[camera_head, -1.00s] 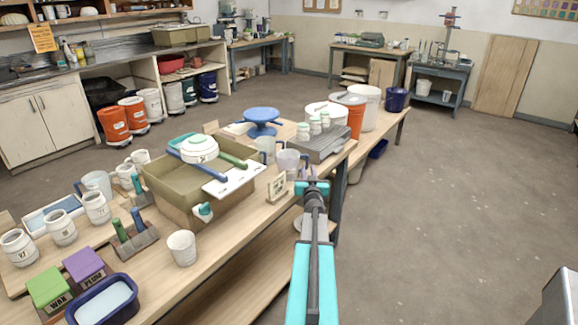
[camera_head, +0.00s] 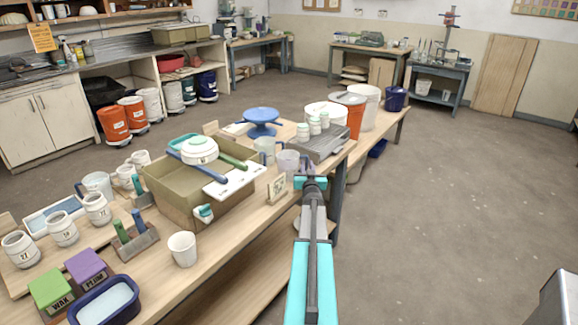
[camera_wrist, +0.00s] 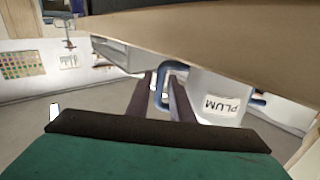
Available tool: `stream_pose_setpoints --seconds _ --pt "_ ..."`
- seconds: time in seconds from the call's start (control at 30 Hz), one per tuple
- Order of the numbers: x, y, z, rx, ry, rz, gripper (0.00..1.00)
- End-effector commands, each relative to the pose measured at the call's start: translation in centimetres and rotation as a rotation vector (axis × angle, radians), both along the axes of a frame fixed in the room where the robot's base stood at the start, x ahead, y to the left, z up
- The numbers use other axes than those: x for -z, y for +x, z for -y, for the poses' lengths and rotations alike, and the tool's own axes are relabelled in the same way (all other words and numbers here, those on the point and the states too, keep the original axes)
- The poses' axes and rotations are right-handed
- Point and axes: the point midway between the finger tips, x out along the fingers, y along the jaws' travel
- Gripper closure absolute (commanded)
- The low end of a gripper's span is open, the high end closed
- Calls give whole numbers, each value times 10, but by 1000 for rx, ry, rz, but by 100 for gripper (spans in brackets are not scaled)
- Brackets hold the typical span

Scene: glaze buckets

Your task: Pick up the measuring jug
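A pale lilac measuring jug (camera_head: 287,161) stands near the front edge of the long wooden table. In the wrist view, which is inverted, a whitish jug (camera_wrist: 205,82) bears a PLUM label and a blue handle. My gripper (camera_wrist: 161,80) is open. Its two dark fingers point at the jug, and the blue handle's bar shows in the gap between them, with space visible beside it. In the head view my gripper (camera_head: 313,183) is just right of the jug, at the table edge; its fingers are hard to make out there.
A second jug (camera_head: 265,147) stands just behind, and a small sign card (camera_head: 277,188) in front. A grey box with white jars (camera_head: 318,143) is behind to the right. A khaki basin (camera_head: 190,192) is to the left.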

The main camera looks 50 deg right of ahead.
Motion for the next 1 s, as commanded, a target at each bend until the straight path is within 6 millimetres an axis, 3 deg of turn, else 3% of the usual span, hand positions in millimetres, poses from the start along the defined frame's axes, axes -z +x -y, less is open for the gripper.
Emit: stream_pose_setpoints --seconds 0.2,0.8,0.9,1.0 --pt "0 8 9 0 0 0 80" --pt "0 8 9 -1 -1 -1 80" --pt "0 8 9 -1 -1 -1 97" --pt "0 8 9 -1 -1 -1 100"
